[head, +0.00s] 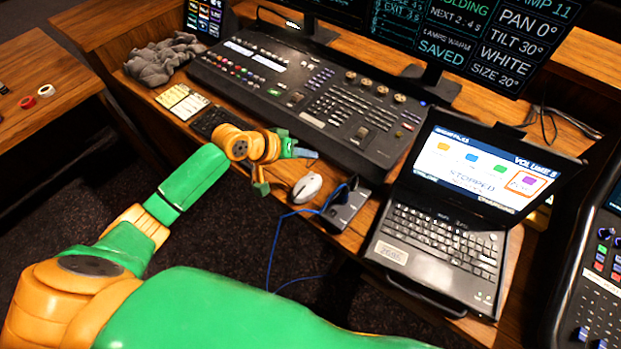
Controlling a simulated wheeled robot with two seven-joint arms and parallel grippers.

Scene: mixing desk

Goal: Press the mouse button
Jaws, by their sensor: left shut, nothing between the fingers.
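A white and grey mouse (307,187) lies on the wooden desk, left of the open laptop (440,235) and in front of the mixing console. My left gripper (312,154) is above the desk, just behind the mouse in the picture. It is shut and empty, with its fingertips pointing right. A gap shows between the fingertips and the mouse. The laptop screen shows coloured icons and the word STOPPED. My right gripper is not in view.
The large mixing console (310,95) fills the desk behind my gripper. A small black box (345,205) with a blue cable stands right of the mouse. A grey cloth (163,60) and yellow notes (182,101) lie at the left. Monitors stand at the back.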

